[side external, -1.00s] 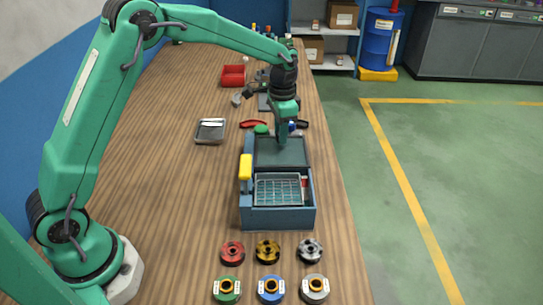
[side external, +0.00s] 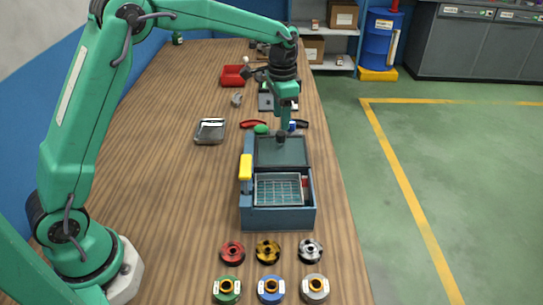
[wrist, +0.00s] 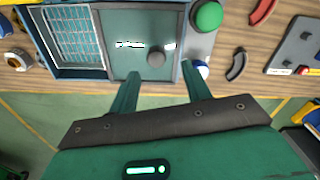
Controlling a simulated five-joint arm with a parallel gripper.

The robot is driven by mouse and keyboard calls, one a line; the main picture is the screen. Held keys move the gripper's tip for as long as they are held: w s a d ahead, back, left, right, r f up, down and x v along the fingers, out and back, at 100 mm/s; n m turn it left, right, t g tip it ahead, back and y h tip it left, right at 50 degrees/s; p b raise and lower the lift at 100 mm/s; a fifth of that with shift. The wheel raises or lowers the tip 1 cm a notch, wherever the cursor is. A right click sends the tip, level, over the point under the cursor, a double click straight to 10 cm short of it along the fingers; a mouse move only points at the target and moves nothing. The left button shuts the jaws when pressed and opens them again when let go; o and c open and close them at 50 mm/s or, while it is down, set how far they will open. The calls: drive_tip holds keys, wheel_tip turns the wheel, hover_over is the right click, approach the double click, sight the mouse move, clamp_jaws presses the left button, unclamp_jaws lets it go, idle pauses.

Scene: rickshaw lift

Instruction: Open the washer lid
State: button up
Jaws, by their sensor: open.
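The washer (side external: 248,214) is a blue box on the bench. Its dark flat lid (side external: 268,150) covers the far half, and the wire basket (side external: 278,189) in the near half is exposed. A dark round knob (side external: 281,137) stands on the lid near its far edge. In the wrist view, the lid (wrist: 125,62) and knob (wrist: 155,58) are clear, with the basket (wrist: 75,35) to their left. My gripper (side external: 281,118) is open and empty above the knob, apart from it. The wrist view shows my gripper's fingertips (wrist: 160,67) spread on either side of the knob.
A yellow handle (side external: 245,167) stands at the washer's left side. A green button (side external: 261,129) and red and black curved pieces lie beyond it. Several coloured round parts (side external: 268,252) sit in front. A metal tray (side external: 210,131) lies left, with bare bench around it.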

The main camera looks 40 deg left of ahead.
sight(281, 132)
drive_tip(key=shift+r, duration=1.5)
drive_tip(key=shift+r, duration=0.1)
drive_tip(key=shift+s+a+r, duration=0.1)
drive_tip(key=shift+s+r, duration=0.3)
drive_tip(key=shift+r, duration=0.05)
drive_tip(key=s+a+r+n+t, duration=0.15)
drive_tip(key=s+r, duration=0.25)
drive_tip(key=s, duration=0.7)
drive_tip(key=s+a+r+n+t, duration=0.1)
drive_tip(key=s+r+n+t, duration=0.25)
drive_tip(key=s, duration=0.75)
drive_tip(key=s+f+n, duration=0.1)
drive_tip(key=s+f, duration=0.1)
drive_tip(key=s, duration=0.5)
drive_tip(key=shift+s+f+t, duration=0.2)
drive_tip(key=shift+s+t, duration=0.05)
drive_tip(key=shift+t, duration=0.05)
